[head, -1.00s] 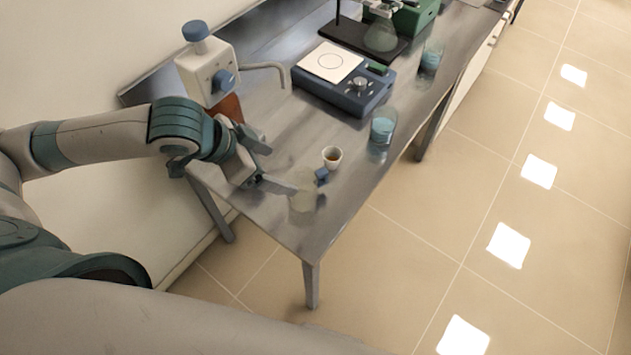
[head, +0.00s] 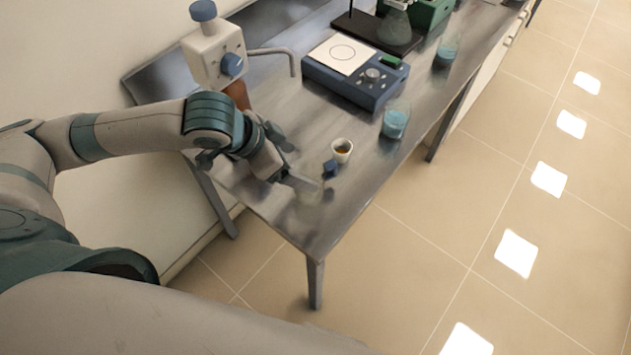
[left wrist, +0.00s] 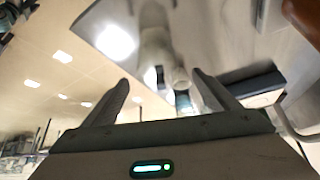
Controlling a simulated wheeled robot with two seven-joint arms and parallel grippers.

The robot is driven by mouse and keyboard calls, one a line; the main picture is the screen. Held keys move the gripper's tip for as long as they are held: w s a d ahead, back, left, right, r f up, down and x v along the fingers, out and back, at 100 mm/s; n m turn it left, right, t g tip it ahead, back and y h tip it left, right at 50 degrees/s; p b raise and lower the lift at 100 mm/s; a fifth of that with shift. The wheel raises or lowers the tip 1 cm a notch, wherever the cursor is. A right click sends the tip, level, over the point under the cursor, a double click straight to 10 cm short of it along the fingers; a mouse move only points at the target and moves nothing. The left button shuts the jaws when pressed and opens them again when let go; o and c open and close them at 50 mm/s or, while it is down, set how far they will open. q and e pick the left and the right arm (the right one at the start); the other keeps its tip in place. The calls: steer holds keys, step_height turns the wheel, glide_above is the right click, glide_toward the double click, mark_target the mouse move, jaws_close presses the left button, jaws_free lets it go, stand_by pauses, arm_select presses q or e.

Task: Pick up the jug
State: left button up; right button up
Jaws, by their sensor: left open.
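A pale, see-through vessel that looks like the jug (head: 312,198) stands near the front corner of the steel table in the head view. It is faint and partly covered by my gripper, so its shape is hard to make out. My left gripper (head: 298,165) is open at its left, with one finger close to it or overlapping it in the picture; contact cannot be told. In the left wrist view, a blurred pale shape (left wrist: 165,50), perhaps the jug, lies ahead between the two spread fingers (left wrist: 165,88). My right gripper is out of view.
A small cup (head: 342,151) and a small blue block (head: 330,168) stand just behind the jug. A beaker of blue liquid (head: 395,124), a blue hotplate device (head: 375,92) and a white dispenser (head: 208,60) with a spout are farther back. The table's front corner is bare.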

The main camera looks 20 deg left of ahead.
mark_target(321, 177)
arm_select(q)
steer(key=p+x, duration=0.1)
steer(key=x, duration=0.4)
steer(key=shift+d+f, duration=0.1)
steer(key=shift+f, duration=0.05)
steer(key=shift+w+d+f, duration=0.15)
steer(key=shift+w+f, duration=0.1)
steer(key=shift+f, duration=0.15)
steer(key=shift+w+d+f+p, duration=0.2)
steer(key=shift+d+f+p, duration=0.1)
steer(key=shift+f+p, duration=0.15)
steer(key=p+x, duration=0.1)
steer(key=x, duration=0.2)
steer(key=shift+d, duration=0.1)
steer(key=shift+w+d+f, duration=0.2)
steer(key=shift+f, duration=0.25)
